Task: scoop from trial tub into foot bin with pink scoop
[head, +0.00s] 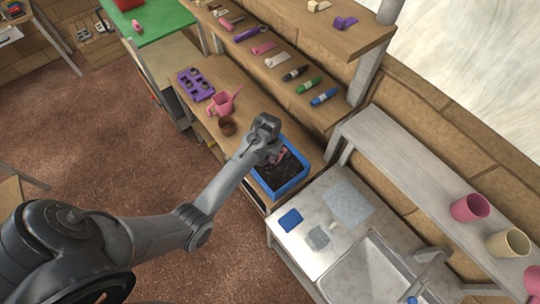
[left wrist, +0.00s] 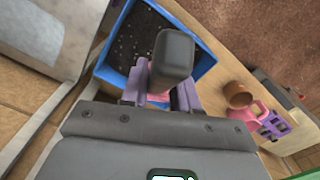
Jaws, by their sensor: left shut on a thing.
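A blue tub (head: 303,177) filled with dark soil stands on the wooden bench beside the sink counter. It also shows in the left wrist view (left wrist: 205,62). My left gripper (head: 277,151) is over the tub, shut on the pink scoop (head: 284,154). In the left wrist view, a bit of pink scoop (left wrist: 158,97) shows between the fingers, partly hidden by a dark grey block. I cannot tell whether the scoop's bowl touches the soil or holds any. I cannot pick out a foot bin. My right gripper is not in view.
A brown pot (head: 227,126), pink watering can (head: 221,105) and purple cell tray (head: 194,84) stand left of the tub. Several tools lie on the shelf behind. The metal sink counter (head: 300,245), holding cloths (head: 348,203), is to the right. A shelf with cups (head: 470,208) rises behind it.

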